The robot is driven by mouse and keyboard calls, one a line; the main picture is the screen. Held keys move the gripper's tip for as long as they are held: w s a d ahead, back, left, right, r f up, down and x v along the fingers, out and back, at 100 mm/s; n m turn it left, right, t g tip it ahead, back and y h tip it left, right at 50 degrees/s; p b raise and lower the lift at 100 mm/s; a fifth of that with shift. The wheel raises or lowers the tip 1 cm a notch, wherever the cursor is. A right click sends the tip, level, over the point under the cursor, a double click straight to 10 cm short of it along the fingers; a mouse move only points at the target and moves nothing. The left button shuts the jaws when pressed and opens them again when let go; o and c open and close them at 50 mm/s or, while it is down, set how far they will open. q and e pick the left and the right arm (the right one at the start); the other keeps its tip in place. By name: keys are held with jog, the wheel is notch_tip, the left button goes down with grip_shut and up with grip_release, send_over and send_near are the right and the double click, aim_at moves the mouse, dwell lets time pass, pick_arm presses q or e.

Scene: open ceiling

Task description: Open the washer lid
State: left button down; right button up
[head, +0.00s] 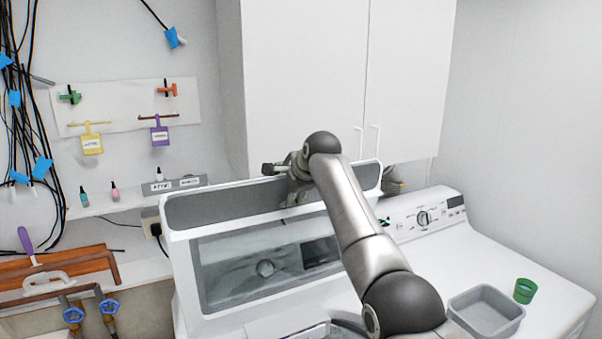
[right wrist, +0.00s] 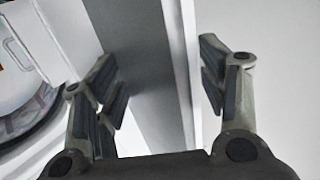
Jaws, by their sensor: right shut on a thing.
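The washer lid (head: 182,262) is raised and stands steeply in front of the washer's control panel. It has a white frame, a large glass window and a grey strip along its upper edge. The washer's knob and display show through the glass. My right gripper (head: 287,180) is at the lid's upper edge, right of its middle. In the right wrist view its fingers (right wrist: 165,85) stand on both sides of the lid's edge panel (right wrist: 150,75), shut on it. Part of the round washer opening (right wrist: 30,115) shows at the left there. My left gripper is out of view.
White cabinets (head: 310,80) hang above and behind the lid. Pipes with blue valves (head: 73,315) are at the left.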

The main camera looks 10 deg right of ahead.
jog(key=v, duration=0.9)
jog(key=shift+s+d+r, duration=0.1)
jog(key=shift+s+r, duration=0.05)
jog(key=shift+s, duration=0.1)
jog(key=shift+c, duration=1.2)
jog(key=shift+v, duration=0.9)
jog(key=shift+s, duration=0.1)
jog(key=shift+c, duration=0.3)
